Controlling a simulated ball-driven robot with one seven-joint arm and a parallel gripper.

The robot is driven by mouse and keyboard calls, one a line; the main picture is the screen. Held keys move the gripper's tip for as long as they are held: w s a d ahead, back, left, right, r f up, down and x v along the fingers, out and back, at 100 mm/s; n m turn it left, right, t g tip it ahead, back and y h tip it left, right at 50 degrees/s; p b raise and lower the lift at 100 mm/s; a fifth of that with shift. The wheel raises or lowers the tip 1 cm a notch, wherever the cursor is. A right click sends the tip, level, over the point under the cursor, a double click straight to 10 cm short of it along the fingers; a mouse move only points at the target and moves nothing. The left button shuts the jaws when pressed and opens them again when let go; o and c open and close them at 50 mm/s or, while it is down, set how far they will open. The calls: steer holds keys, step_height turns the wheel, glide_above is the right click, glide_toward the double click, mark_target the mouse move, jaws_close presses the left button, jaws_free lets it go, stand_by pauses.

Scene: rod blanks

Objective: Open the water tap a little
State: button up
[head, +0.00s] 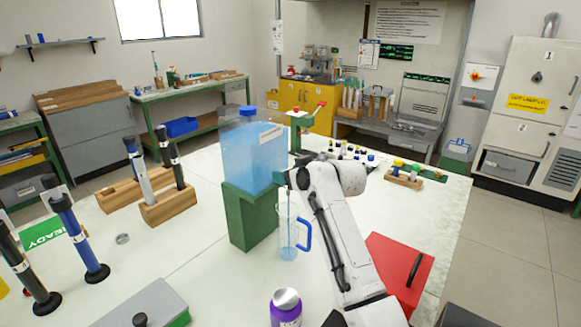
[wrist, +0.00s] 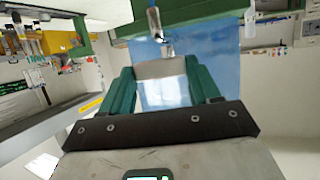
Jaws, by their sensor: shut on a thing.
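A clear tank of blue water (head: 255,155) stands on a green stand (head: 250,215) on the white table. My gripper (head: 286,180) is at the tank's lower right side and hides the tap in the head view. In the wrist view my gripper's green fingers (wrist: 160,82) are shut on a pale grey piece (wrist: 160,68), which looks like the tap's handle; small metal parts (wrist: 167,47) show just beyond it. A clear jug with a blue handle (head: 304,235) stands below the gripper. A thin line shows above some blue water at the jug's bottom.
Wooden blocks with rods (head: 168,205) are left of the tank. A small rack (head: 404,178) is at the right.

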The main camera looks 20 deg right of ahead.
steer(key=shift+s+a+m+t+h+p, duration=0.15)
steer(key=shift+m+h+p, duration=0.1)
steer(key=shift+m+h, duration=0.35)
steer(key=shift+s+a+m+t+h+p, duration=0.1)
steer(key=shift+m+t+h+p, duration=0.1)
steer(key=shift+m+h, duration=0.4)
steer(key=shift+h, duration=0.3)
steer(key=o, duration=1.1)
steer(key=shift+c, duration=0.2)
steer(key=b+v, duration=0.1)
steer(key=v, duration=0.9)
steer(key=shift+s+r, duration=0.15)
steer(key=shift+s, duration=0.15)
steer(key=shift+d, duration=0.1)
